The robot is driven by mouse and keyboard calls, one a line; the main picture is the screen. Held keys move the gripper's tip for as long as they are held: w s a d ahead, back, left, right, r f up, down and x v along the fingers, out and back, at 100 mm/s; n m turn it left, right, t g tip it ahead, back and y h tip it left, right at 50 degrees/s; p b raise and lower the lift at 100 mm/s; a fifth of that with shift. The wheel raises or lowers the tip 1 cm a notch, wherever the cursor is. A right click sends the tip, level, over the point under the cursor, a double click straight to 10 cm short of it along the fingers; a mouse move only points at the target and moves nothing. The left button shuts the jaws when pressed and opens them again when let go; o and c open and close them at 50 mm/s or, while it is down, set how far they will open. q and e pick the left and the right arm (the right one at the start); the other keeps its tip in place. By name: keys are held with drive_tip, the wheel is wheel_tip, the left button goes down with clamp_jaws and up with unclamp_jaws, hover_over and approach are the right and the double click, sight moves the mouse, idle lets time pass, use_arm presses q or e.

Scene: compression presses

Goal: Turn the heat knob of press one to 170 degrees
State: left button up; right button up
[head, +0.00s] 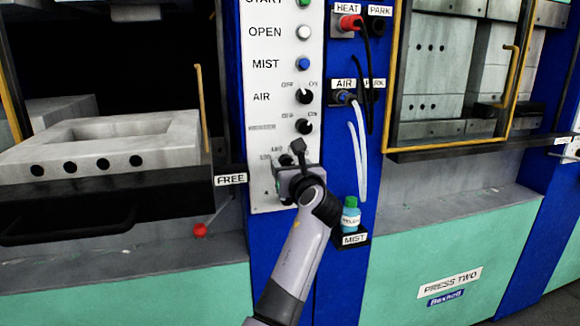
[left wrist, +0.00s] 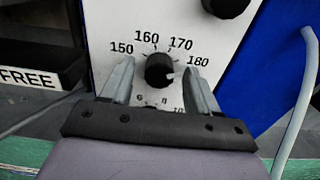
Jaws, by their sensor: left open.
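The heat knob (left wrist: 159,70) is a black round knob on the white panel, with marks 150, 160, 170 and 180 around it. Its white pointer mark faces right and slightly down, below the 180 label. My left gripper (left wrist: 160,66) is open, with one finger on each side of the knob; contact is not clear. In the head view my left gripper (head: 298,180) is at the lower part of the white control panel (head: 275,80) and hides most of this knob. My right gripper is not in view.
Two more black knobs, the air knob (head: 305,97) and one below it (head: 304,126), sit above the gripper. A mist bottle (head: 351,217) stands at the right. Hoses (head: 358,150) hang beside the panel. A red-tipped lever (head: 200,230) and FREE sign (head: 231,179) are left.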

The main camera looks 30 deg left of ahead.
use_arm(q)
drive_tip(key=shift+c, duration=0.2)
drive_tip(key=c, duration=1)
drive_tip(key=shift+n+p, duration=0.65)
drive_tip(key=shift+n, duration=1.15)
drive_tip(key=shift+s+n+p, duration=0.1)
drive_tip(key=shift+n+p, duration=0.2)
drive_tip(key=shift+n, duration=0.9)
drive_tip(key=shift+f+n, duration=0.15)
drive_tip(key=shift+n, duration=1.35)
